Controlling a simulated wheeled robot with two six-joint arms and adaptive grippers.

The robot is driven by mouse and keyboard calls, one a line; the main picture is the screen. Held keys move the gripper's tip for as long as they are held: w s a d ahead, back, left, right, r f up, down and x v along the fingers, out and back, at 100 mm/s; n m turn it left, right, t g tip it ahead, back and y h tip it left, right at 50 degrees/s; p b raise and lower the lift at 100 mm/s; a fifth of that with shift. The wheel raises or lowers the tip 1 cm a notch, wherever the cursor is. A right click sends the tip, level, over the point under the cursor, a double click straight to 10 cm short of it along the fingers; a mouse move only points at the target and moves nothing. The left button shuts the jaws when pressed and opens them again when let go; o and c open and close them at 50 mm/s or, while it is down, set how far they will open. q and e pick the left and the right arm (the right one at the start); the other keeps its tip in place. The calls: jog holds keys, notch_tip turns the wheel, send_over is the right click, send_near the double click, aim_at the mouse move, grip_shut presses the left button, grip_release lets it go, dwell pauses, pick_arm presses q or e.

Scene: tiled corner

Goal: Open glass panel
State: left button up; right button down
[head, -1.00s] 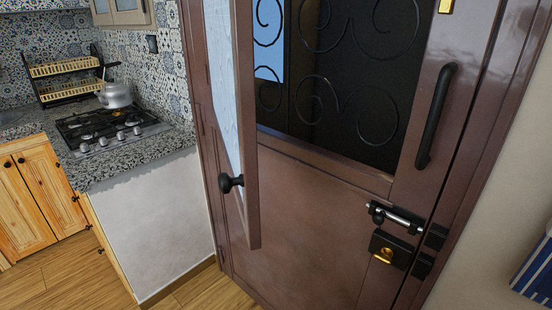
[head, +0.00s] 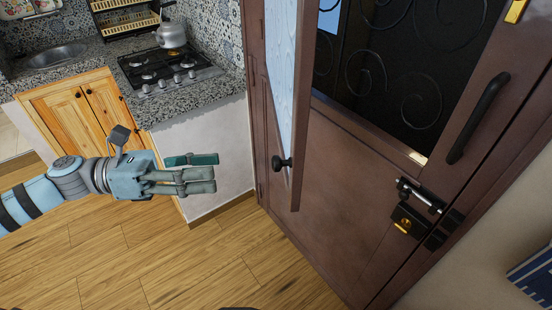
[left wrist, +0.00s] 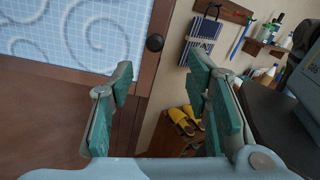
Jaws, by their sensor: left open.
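The glass panel (head: 282,70) is a brown-framed leaf with pale blue patterned glass, standing swung out at an angle from the brown door (head: 345,165). Its round black knob (head: 281,163) is on the lower part of its free edge. The opening beside it shows dark scrollwork. My left gripper (head: 213,172) is open and empty, left of the knob and apart from it. In the left wrist view the knob (left wrist: 155,43) shows beyond and between the open fingers, with the glass panel (left wrist: 75,35) at upper left. My right gripper is not in view.
A counter (head: 190,112) with a gas stove (head: 165,73) and a kettle (head: 171,35) stands behind my left arm. The door has a black handle (head: 478,118) and a bolt (head: 421,194) at right. The wooden floor (head: 170,265) before the door is clear.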

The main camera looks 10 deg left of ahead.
aim_at(277, 164)
pick_arm(q)
jog(key=p+x, duration=0.1)
jog(key=x, duration=0.3)
jog(key=p+x, duration=0.1)
jog(key=x, duration=0.3)
jog(key=p+x, duration=0.1)
jog(key=x, duration=0.3)
jog(key=shift+w+d+f, duration=0.25)
jog(key=shift+w+f, duration=0.05)
jog(key=shift+w, duration=0.2)
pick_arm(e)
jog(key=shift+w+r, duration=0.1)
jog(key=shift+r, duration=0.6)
pick_arm(q)
jog(key=shift+c, duration=0.3)
jog(key=shift+s, duration=0.1)
grip_shut()
